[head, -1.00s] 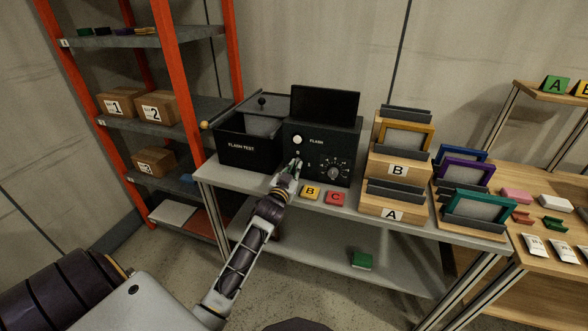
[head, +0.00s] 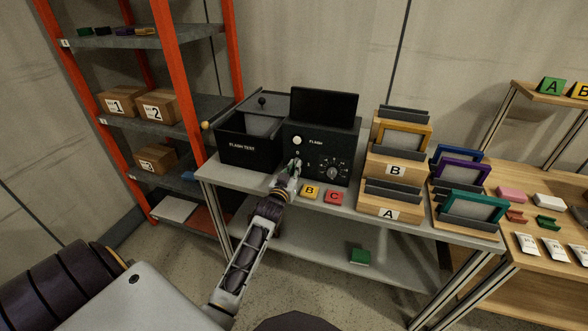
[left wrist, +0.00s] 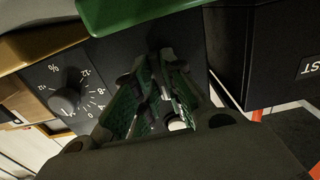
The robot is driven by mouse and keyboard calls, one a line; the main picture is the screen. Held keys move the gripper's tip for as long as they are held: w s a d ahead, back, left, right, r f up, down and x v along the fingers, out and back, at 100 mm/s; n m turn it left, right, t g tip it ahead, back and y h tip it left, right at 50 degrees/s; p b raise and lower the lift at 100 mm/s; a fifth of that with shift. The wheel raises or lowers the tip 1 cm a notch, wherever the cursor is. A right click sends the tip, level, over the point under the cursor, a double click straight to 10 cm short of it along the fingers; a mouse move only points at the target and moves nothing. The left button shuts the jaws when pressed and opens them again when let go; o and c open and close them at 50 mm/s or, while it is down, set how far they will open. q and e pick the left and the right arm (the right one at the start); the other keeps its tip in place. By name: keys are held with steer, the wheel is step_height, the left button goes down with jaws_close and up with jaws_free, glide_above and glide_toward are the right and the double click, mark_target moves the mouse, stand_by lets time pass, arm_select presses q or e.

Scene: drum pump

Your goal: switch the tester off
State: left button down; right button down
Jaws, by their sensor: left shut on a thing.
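The tester is a black box with a dark screen on top (head: 324,104), a white button by the word FLASH (head: 297,140) and a round dial (head: 333,173). My left gripper (head: 295,167) is at the lower left of its front panel, left of the dial. In the left wrist view the green-padded fingers (left wrist: 155,100) are close to the panel and shut on a small part, apparently the switch. The fingers hide it, so its position cannot be told. The dial also shows in that view (left wrist: 66,100). My right gripper is not in view.
A black FLASH TEST bin (head: 245,150) stands left of the tester. A yellow B block (head: 310,191) and red C block (head: 334,197) lie in front. A green block edge (left wrist: 140,14) shows near the fingers. Wooden A and B stands (head: 392,201) are at the right.

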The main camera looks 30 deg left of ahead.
arm_select(q)
steer(key=c, duration=1.5)
jaws_free()
steer(key=shift+s, duration=0.2)
steer(key=v, duration=1.1)
steer(key=shift+s, duration=0.3)
steer(key=shift+d+f, duration=0.15)
